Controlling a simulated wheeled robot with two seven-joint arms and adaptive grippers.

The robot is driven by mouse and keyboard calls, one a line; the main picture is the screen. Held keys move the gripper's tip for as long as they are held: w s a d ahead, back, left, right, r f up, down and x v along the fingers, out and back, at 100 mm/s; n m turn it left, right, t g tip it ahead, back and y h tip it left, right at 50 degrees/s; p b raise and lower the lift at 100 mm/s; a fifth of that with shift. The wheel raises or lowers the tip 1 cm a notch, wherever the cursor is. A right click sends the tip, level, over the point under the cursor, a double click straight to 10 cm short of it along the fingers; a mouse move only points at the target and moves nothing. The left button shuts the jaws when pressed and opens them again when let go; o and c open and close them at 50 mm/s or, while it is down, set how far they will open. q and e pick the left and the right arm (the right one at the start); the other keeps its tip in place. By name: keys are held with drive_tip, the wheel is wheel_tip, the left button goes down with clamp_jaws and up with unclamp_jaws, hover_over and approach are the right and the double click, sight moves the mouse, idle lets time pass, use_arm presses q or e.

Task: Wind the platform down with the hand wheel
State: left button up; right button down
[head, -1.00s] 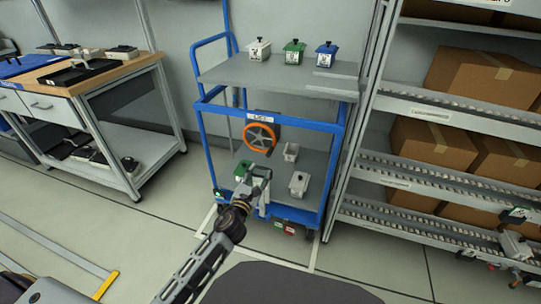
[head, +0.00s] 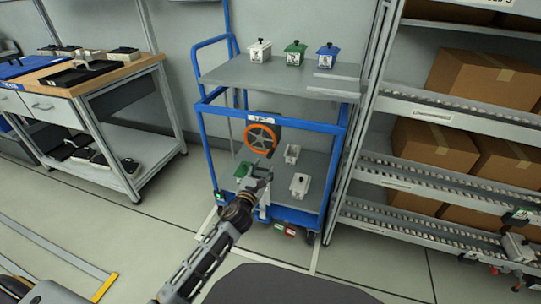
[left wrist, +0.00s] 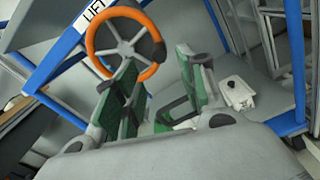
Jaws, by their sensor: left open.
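The orange-rimmed hand wheel (head: 262,139) with grey spokes is on the front of a blue-framed cart, under a LIFT label. It also shows in the left wrist view (left wrist: 124,45). The cart's grey top platform (head: 225,74) carries a white, a green and a blue lidded pot. My left gripper (head: 266,166) is just below the wheel. In the left wrist view its green-padded fingers (left wrist: 160,85) are apart with nothing held; one overlaps the wheel's lower rim, and contact cannot be told. My right gripper (head: 497,236) is at the right edge, fingers apparently apart.
The cart's lower shelf (head: 275,190) holds a green pot and white pots behind and beside my left gripper. A roller rack (head: 400,182) with cardboard boxes stands close on the right. A workbench (head: 110,77) stands left. Floor between bench and cart is clear.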

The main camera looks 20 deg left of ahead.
sight(270, 154)
use_arm(q)
drive_tip(key=shift+w+d+b, duration=0.1)
drive_tip(key=shift+w+b, duration=0.75)
drive_tip(key=shift+w, duration=3.35)
drive_tip(key=shift+w+b, duration=0.35)
drive_tip(key=shift+w, duration=0.35)
use_arm(e)
drive_tip(key=shift+m+t+y, duration=0.3)
drive_tip(key=shift+t, duration=0.2)
drive_tip(key=f, duration=0.2)
drive_tip(key=a+f, duration=0.1)
drive_tip(key=f, duration=0.2)
drive_tip(key=shift+w+f, duration=0.1)
drive_tip(key=shift+f, duration=0.2)
use_arm(q)
drive_tip(key=shift+c, duration=0.5)
drive_tip(key=shift+s+d, duration=0.1)
clamp_jaws()
use_arm(e)
drive_tip(key=shift+r, duration=0.1)
